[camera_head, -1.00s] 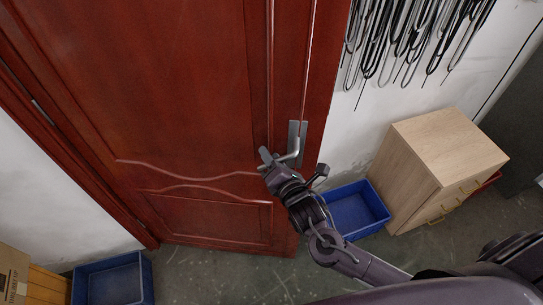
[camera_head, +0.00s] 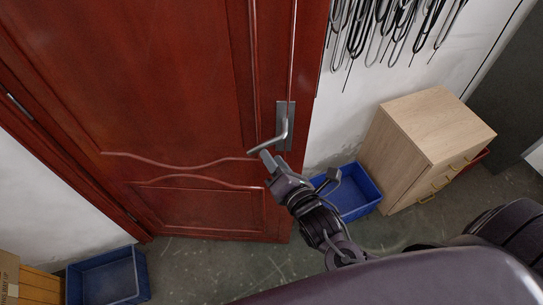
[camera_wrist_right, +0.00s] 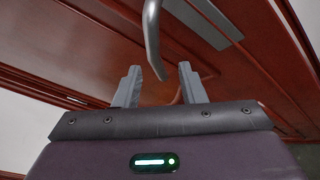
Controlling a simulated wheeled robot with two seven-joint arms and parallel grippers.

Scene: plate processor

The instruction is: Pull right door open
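The red wooden door (camera_head: 190,90) fills the left and middle of the head view; I cannot tell whether it stands slightly ajar. Its metal lever handle (camera_head: 271,142) sits on a grey plate at the door's right edge. My right gripper (camera_head: 300,170) is open just below the handle, one finger close to the lever's free end. In the right wrist view, the lever (camera_wrist_right: 154,40) comes down from above and its end appears between the two open fingertips (camera_wrist_right: 158,76). No grip on it shows, and contact is unclear. My left gripper is out of view.
A blue bin (camera_head: 354,192) stands right of the door, beside a wooden cabinet (camera_head: 428,145). Another blue bin (camera_head: 106,278) and a cardboard box (camera_head: 8,275) are at lower left. Dark cables (camera_head: 385,35) hang on the wall. Floor shows between the bins.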

